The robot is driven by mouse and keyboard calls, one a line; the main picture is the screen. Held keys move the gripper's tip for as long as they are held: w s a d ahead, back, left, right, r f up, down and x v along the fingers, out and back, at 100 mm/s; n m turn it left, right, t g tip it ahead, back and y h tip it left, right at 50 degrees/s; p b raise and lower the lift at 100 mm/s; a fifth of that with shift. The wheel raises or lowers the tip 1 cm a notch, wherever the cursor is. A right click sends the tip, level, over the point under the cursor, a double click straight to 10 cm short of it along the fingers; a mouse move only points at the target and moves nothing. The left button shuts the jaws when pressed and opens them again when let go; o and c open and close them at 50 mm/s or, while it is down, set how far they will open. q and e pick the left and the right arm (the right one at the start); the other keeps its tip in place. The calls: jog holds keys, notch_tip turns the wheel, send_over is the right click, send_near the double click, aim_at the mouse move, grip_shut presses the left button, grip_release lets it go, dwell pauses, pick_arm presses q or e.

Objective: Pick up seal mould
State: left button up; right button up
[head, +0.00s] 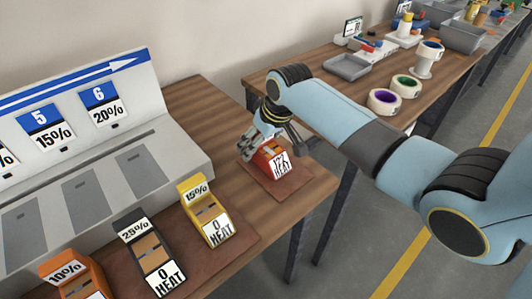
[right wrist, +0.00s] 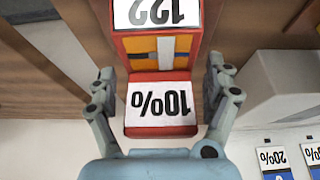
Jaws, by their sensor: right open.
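A red mould (head: 275,160) stands near the right end of the near wooden table, its front label reading "122 HEAT". In the right wrist view the red mould (right wrist: 160,130) fills the middle, with a "10%" label, a "122" label and an orange and grey inner part. My right gripper (head: 272,134) is over the back of the red mould in the head view, hiding part of its top. In the wrist view the open fingers of the right gripper (right wrist: 161,78) stand on either side of the mould. Whether they touch it is unclear. My left gripper is out of view.
Yellow (head: 207,211), black (head: 147,252) and orange (head: 75,279) moulds stand in a row to the lower left. A grey slotted station (head: 190,147) with percentage signs is behind them. Another table (head: 310,62) holds trays and tape rolls.

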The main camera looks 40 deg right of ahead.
jog(key=c, duration=1.5)
jog(key=shift+c, duration=0.2)
